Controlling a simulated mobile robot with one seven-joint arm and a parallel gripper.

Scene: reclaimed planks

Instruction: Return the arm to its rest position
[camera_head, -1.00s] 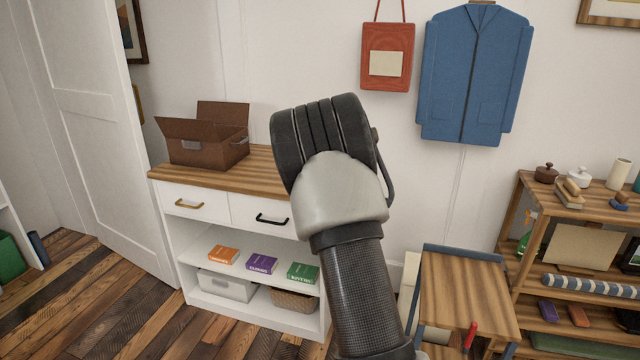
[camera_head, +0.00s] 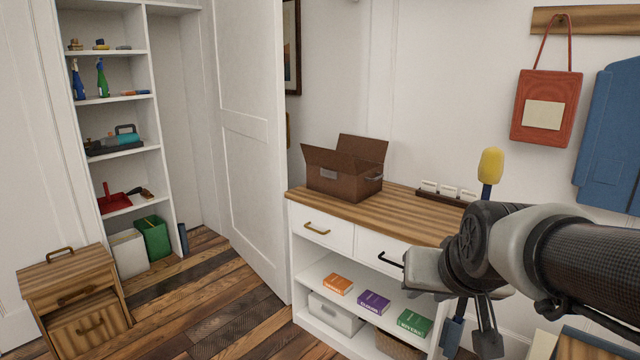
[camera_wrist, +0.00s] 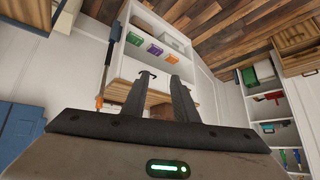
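My arm reaches in from the right in the head view. My wrist hides part of the dresser's right drawer and side.
The white dresser (camera_head: 322,267) has a wooden top with an open brown box (camera_head: 342,178). A yellow-tipped long tool (camera_head: 490,166) stands behind my wrist. A wooden cabinet (camera_head: 70,285) is at left. Tall shelves (camera_head: 128,160) stand behind it. Plank floor between is clear.

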